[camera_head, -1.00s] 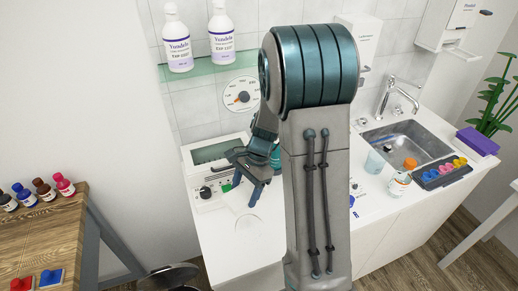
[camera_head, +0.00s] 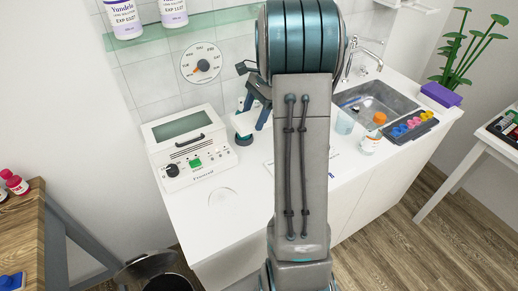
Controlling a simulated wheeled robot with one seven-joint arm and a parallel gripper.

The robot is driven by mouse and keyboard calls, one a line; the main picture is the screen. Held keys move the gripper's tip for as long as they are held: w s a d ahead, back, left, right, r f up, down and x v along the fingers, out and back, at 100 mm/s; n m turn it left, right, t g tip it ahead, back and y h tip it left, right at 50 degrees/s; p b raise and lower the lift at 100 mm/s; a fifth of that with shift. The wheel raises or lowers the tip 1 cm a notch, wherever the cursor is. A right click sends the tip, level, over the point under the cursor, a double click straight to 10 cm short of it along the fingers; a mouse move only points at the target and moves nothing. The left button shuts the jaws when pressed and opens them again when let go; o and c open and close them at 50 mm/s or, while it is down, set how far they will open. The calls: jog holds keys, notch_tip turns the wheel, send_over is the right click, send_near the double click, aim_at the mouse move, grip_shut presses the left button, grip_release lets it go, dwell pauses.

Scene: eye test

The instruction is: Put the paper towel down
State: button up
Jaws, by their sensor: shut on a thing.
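My gripper (camera_head: 256,112) is above the white counter, left of my upright arm link, which hides part of it. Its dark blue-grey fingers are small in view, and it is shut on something. A small white patch (camera_head: 242,123) shows beside the fingers, which I take for the paper towel; its shape is not clear. A teal and white device stands just behind and below the fingers, and I cannot tell whether they touch. The white counter (camera_head: 197,225) has bare room at its front left.
A white instrument with a dark window (camera_head: 187,148) stands left of my gripper. A clear round dish (camera_head: 222,197) lies in front of it. A bin (camera_head: 150,272) stands on the floor.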

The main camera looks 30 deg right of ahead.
aim_at(251, 157)
notch_tip(251, 157, down, 14)
jog(key=shift+r+p, duration=0.1)
jog(key=shift+p, duration=0.3)
jog(key=shift+f, duration=0.2)
jog(key=o, duration=0.7)
jog(key=shift+r, duration=0.1)
